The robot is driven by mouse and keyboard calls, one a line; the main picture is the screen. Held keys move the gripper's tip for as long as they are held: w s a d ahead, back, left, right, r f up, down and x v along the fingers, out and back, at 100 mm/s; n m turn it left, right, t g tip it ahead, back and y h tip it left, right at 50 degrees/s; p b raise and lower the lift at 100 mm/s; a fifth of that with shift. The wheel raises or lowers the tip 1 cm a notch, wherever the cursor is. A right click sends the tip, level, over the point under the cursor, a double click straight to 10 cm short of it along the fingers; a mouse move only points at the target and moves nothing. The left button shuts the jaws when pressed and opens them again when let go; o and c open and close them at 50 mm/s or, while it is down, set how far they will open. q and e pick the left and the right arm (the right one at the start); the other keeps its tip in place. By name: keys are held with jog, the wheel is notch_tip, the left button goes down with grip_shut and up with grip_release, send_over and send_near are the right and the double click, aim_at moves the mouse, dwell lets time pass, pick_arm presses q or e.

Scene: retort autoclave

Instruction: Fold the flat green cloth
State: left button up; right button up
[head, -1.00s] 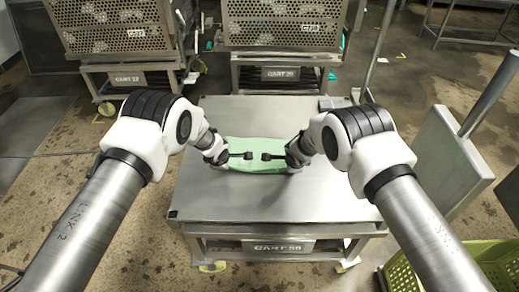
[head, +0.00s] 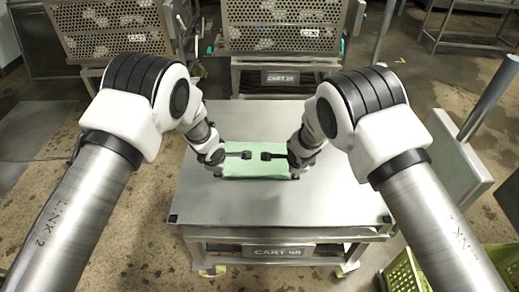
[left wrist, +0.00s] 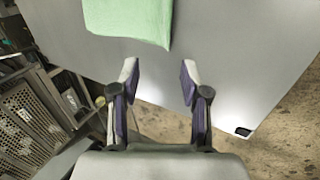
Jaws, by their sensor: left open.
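The green cloth (head: 255,171) lies on the steel cart top as a neat, narrow rectangle, with its far part partly covered by both grippers in the head view. My left gripper (head: 246,155) is over its left part, pointing right. In the left wrist view the left gripper (left wrist: 160,72) is open with nothing between its fingers, and the cloth (left wrist: 128,18) lies beyond the fingertips. My right gripper (head: 266,156) is over the cloth's right part, facing the left one with a small gap. I cannot tell its jaw state.
The steel cart top (head: 270,205) is bare around the cloth. Perforated carts (head: 285,25) stand behind it. A grey upright panel (head: 455,155) stands to the right, and a green crate (head: 405,275) is at the lower right.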

pick_arm(q)
jog(key=v, duration=0.3)
jog(key=shift+s, duration=0.4)
pick_arm(e)
jog(key=v, duration=0.3)
jog(key=shift+s, duration=0.35)
